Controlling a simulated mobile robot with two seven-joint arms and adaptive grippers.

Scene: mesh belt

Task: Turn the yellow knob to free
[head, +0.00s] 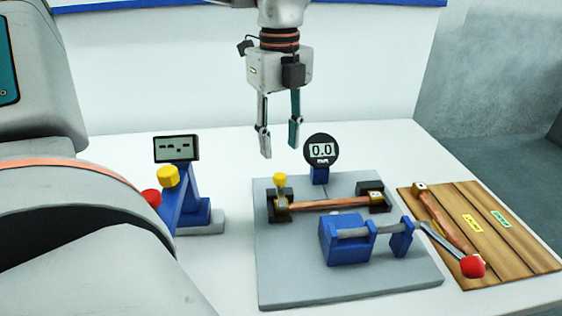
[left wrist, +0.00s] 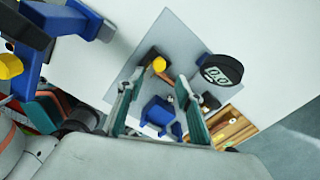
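A small yellow knob (head: 280,180) stands upright on the dark block at the left end of a copper-coloured strip (head: 330,204), on a grey plate (head: 290,284). It also shows in the left wrist view (left wrist: 159,64), beyond my fingers. My left gripper (head: 280,147) hangs with its fingers pointing down above the knob. It is open and empty, and apart from the knob. In the left wrist view, its two fingers (left wrist: 154,90) are spread wide. Any marking for "free" is too small to see. My right gripper is not in view.
A round gauge (head: 321,150) reading 0.0 stands behind the strip. A blue crank block (head: 345,243) with a red-ended handle (head: 472,266) is in front. A blue device (head: 186,208) with a yellow top is at left, a wooden board (head: 505,255) at right.

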